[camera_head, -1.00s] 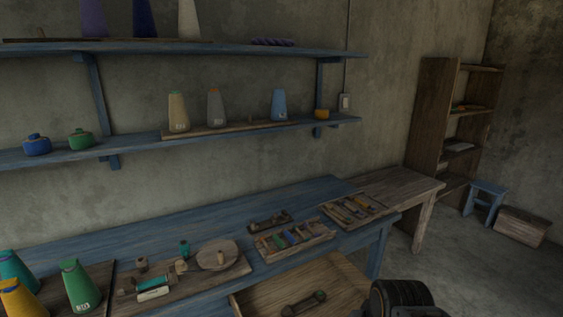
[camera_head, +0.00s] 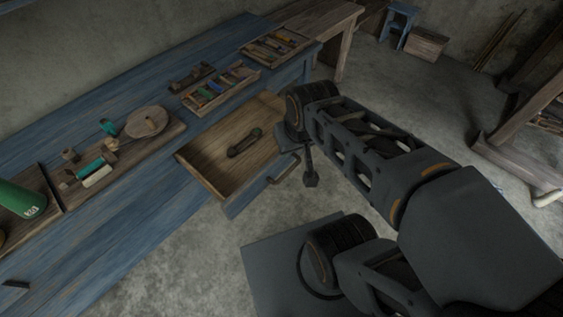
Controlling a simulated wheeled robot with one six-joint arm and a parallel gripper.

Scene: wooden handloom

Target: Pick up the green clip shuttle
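A dark shuttle with a greenish end (camera_head: 245,143) lies in the open wooden drawer (camera_head: 208,168) under the blue bench; it looks like the green clip shuttle. My arm reaches in from the right and bends down beside the drawer. My gripper (camera_head: 310,180) seems to be the small dark end hanging just right of the drawer's front handle, apart from the shuttle. Its fingers are too small and dark to tell whether they are open or shut.
The blue bench (camera_head: 100,110) holds a tray of coloured pieces (camera_head: 249,73), another dark shuttle (camera_head: 192,74), a round wooden disc (camera_head: 146,122) and a green cone (camera_head: 20,199). The drawer handle (camera_head: 284,168) sticks out. Concrete floor lies in front.

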